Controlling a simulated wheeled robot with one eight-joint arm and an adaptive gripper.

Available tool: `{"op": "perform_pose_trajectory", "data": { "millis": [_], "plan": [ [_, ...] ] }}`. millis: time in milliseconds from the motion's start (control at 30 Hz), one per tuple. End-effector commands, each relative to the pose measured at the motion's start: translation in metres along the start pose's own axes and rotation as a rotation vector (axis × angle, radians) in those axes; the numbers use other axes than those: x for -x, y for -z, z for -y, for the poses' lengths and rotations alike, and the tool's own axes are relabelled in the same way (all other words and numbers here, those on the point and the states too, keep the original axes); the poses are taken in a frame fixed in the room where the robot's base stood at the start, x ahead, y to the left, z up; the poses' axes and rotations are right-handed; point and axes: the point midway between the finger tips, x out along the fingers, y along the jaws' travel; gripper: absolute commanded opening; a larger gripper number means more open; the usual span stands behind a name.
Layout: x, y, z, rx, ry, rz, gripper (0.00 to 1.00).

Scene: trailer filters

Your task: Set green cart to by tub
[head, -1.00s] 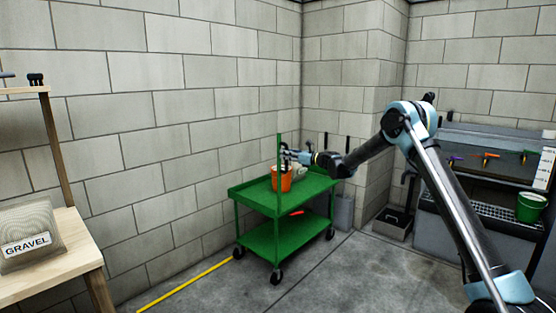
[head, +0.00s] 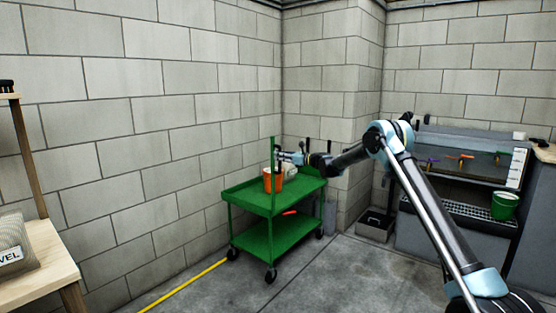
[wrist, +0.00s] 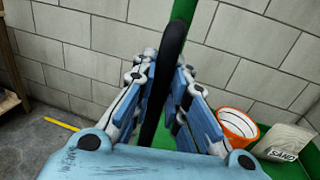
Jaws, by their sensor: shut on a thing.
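The green cart (head: 266,199) stands upright on its wheels by the left wall, near the corner, with an upper and a lower shelf. In the wrist view my gripper (wrist: 160,100) is shut around the black handle (wrist: 167,75) on that green post. The grey tub (head: 460,184) stands against the right wall, with a grating along its front. The cart is to the left of the tub, with floor between them.
An orange bucket (head: 272,181) and a sack (wrist: 283,143) ride on the cart's upper shelf. A green bucket (head: 504,206) is at the tub's right end. A wooden bench (head: 50,265) stands at left. Floor in front is clear.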

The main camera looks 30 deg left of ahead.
Motion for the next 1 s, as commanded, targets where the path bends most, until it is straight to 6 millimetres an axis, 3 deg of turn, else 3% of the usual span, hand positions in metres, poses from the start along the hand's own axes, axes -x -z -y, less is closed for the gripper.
{"op": "perform_pose_trajectory", "data": {
  "millis": [200,233,300,733,1000],
  "plan": [
    [0.002,0.0,0.003,0.0,0.005,0.0,0.0],
    [0.002,0.0,0.002,0.0,0.004,0.0,0.18],
    [0.001,0.0,0.002,0.0,0.004,0.0,0.34],
    [0.003,0.0,-0.001,0.0,0.0,0.0,0.34],
    [0.044,0.0,0.001,0.0,0.002,0.0,0.34]
  ]
}}
